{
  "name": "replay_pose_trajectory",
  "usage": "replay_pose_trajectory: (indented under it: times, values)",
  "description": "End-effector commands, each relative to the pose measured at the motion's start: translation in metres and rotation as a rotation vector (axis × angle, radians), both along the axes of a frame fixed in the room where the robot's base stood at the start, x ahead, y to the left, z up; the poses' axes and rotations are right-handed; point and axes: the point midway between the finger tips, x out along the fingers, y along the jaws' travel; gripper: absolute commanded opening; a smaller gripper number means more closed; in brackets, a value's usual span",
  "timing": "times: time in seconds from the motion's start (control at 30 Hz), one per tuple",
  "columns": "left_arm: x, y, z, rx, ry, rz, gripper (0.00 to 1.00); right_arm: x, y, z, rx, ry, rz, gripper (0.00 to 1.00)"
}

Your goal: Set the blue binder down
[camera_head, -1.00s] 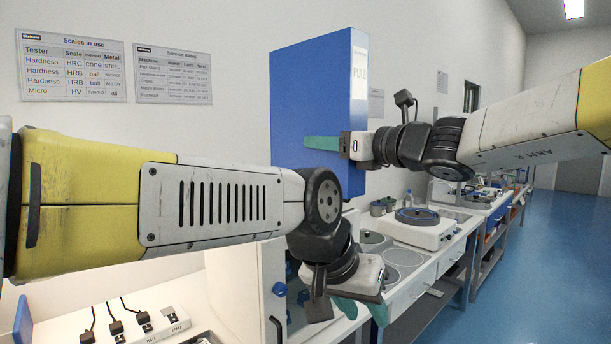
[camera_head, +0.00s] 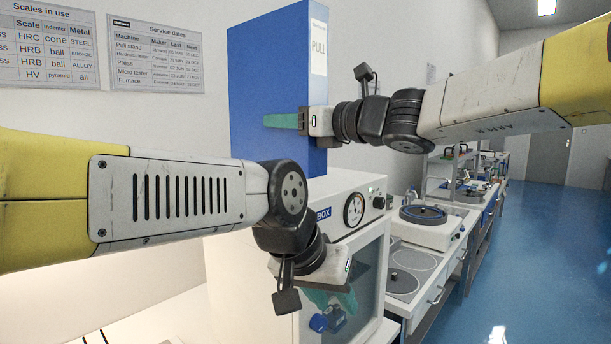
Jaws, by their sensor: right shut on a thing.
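The blue binder (camera_head: 262,80) stands upright, with a white spine label reading PULL. My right gripper (camera_head: 284,121) is shut on it from the right, with one teal finger lying across its broad face. The binder's lower end is above or at the top of a white cabinet (camera_head: 350,183) with a gauge and a BOX label. My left arm hides part of that lower end, so I cannot tell whether it touches. My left gripper (camera_head: 330,297) points down in front of the cabinet's glass door, its teal fingers apart and empty.
Blue floor (camera_head: 520,250) is clear at the right. Two posters (camera_head: 156,54) hang on the left wall.

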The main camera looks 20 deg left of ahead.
Motion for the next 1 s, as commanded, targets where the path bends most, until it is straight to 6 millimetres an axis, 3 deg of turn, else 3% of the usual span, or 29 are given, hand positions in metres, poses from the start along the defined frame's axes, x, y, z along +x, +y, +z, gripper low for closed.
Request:
replay_pose_trajectory:
  times: [0.17,0.7,0.83,1.0]
  values:
    - [0.000,0.000,0.000,0.000,0.000,0.000,0.36,0.013,-0.001,0.001,0.005,-0.002,-0.002,0.00]
    - [0.000,0.000,0.000,0.000,0.000,0.000,0.36,0.134,-0.002,-0.011,0.004,-0.001,-0.002,0.00]
    - [0.000,0.000,0.000,0.000,0.000,0.000,0.36,0.152,-0.003,-0.011,0.004,-0.004,0.000,0.00]
    - [0.000,0.000,0.000,0.000,0.000,0.000,0.36,0.160,-0.003,-0.015,0.005,-0.002,0.000,0.00]
